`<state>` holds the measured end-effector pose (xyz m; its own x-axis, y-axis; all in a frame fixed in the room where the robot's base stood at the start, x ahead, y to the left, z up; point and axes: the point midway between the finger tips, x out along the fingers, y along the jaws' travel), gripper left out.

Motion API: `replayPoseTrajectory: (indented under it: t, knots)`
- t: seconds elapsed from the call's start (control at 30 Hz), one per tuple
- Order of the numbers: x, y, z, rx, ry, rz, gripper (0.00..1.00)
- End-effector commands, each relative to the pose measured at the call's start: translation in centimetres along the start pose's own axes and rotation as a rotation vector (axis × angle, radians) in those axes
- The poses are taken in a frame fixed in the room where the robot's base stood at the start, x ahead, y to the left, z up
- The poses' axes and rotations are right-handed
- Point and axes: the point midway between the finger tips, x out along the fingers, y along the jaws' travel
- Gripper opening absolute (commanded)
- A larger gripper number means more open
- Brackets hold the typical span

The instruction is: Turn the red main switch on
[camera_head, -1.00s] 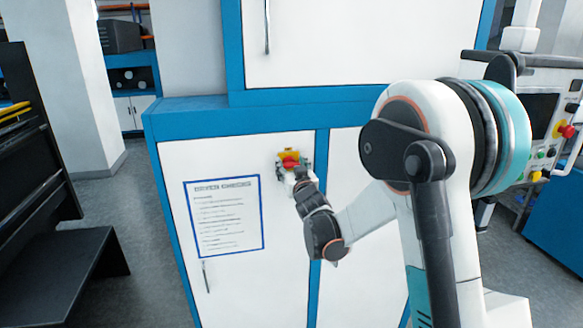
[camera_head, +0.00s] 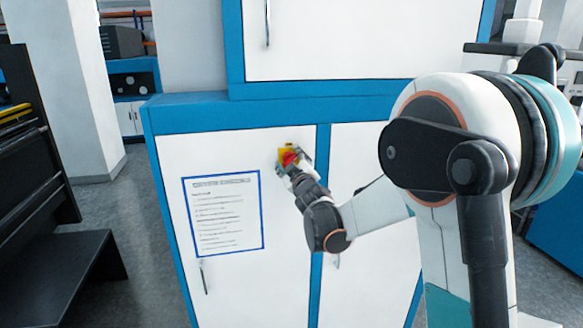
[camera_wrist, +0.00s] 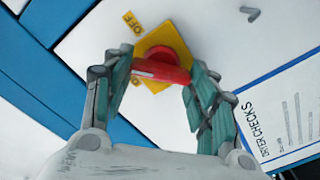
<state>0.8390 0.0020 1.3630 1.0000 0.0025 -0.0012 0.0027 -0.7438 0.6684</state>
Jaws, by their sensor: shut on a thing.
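The red main switch (camera_wrist: 162,66) is a round red knob with a bar handle on a yellow plate (camera_wrist: 152,38), mounted on a white cabinet door. An OFF label (camera_wrist: 133,22) is beside the plate in the wrist view; a second yellow label is partly hidden by a finger. My gripper (camera_wrist: 160,78) is shut on the switch's red handle, with one teal-padded finger at each end. In the head view, my gripper (camera_head: 289,164) is at the switch (camera_head: 290,157) and covers part of it.
A blue-framed check sheet (camera_head: 223,213) is on the same door, left of the switch. A door handle (camera_head: 203,277) is below it. A black bench (camera_head: 60,255) stands at the left, with grey floor between it and the cabinet.

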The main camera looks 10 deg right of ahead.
Motion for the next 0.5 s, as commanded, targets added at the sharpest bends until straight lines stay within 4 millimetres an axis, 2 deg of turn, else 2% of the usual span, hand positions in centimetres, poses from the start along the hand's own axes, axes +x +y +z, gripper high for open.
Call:
replayPoseTrajectory:
  t: [0.5]
  knots:
    - [-0.02, -0.36, 0.13, -0.484, 0.000, -0.001, 0.29]
